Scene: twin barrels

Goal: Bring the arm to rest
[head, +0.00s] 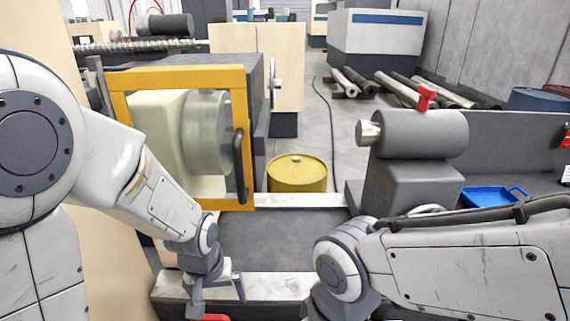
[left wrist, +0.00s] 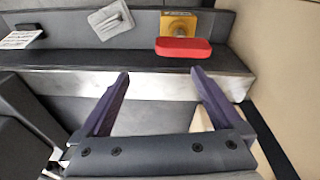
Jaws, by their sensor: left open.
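My left arm (head: 150,185) reaches in from the left in the head view and bends down at the wrist. My left gripper (head: 217,297) is open, low in the picture above the front of the machine. In the left wrist view its two fingers (left wrist: 160,75) stand well apart with nothing between them. My right arm (head: 450,265) comes in from the right, and its gripper is out of the picture.
A red block-like thing (left wrist: 184,48) lies beyond the fingers, by a yellow plate (left wrist: 180,23) on a dark ledge. A yellow-framed machine door (head: 180,78), a yellow barrel (head: 297,174) and a grey tailstock (head: 420,135) stand farther off. A blue tray (head: 490,198) lies at right.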

